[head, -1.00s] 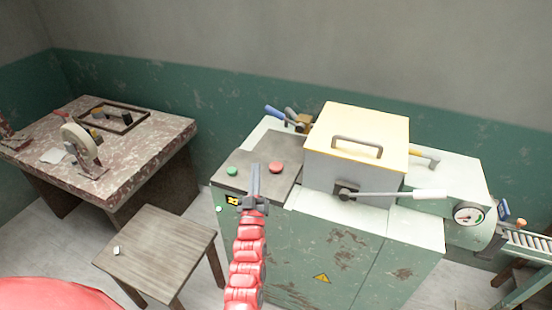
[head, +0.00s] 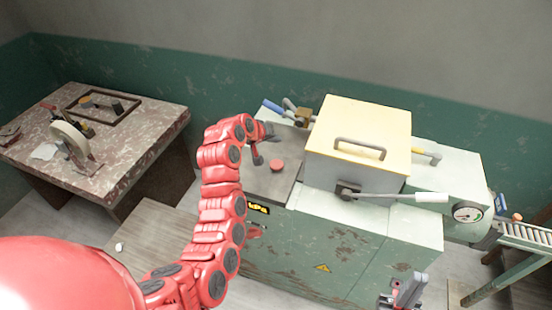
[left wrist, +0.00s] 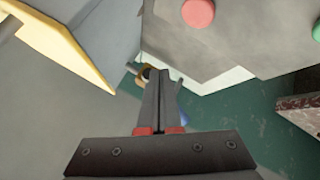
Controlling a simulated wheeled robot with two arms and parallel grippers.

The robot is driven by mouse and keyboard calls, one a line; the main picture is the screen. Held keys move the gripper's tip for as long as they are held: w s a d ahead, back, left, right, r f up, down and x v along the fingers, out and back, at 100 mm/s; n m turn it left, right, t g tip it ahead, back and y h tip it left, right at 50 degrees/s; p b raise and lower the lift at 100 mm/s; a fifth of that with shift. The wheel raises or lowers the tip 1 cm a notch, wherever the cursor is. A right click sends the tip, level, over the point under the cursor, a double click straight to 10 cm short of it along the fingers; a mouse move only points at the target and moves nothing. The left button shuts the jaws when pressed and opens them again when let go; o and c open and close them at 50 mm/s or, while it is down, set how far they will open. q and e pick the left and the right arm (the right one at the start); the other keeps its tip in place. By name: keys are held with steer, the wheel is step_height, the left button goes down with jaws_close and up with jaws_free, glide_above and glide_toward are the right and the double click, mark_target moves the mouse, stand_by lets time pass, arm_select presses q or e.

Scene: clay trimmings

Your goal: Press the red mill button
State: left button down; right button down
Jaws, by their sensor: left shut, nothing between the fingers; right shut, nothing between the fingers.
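The red mill button (head: 277,166) is a round button on the grey panel (head: 270,188) of the pale green mill. It also shows at the top of the left wrist view (left wrist: 198,13). My left gripper (head: 257,158) is shut and empty above the panel, left of the red button in the head view and apart from it. In the left wrist view its shut fingers (left wrist: 162,74) lie below the button. The green button (left wrist: 316,33) is cut off at that view's right edge; my arm hides it in the head view. My right gripper (head: 407,288) is shut and empty, low in front of the mill.
A cream box with a handle (head: 360,125) stands right of the panel. A lever with a white grip (head: 432,197) sticks out below it.

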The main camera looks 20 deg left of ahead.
arm_select(q)
steer(key=shift+s+d, duration=0.1)
steer(key=shift+s, duration=0.05)
steer(key=b, duration=0.2)
glide_above(275, 166)
step_height(275, 166, down, 8)
steer(key=shift+s+d+r, duration=0.1)
steer(key=shift+r, duration=0.15)
steer(key=shift+f+b, duration=0.6)
steer(key=shift+f, duration=0.1)
stand_by(1.6)
steer(key=shift+f+b, duration=0.4)
steer(key=shift+b, duration=0.1)
steer(key=shift+f+b, duration=0.4)
stand_by(0.4)
steer(key=shift+r, duration=0.15)
stand_by(0.3)
steer(key=shift+r, duration=0.7)
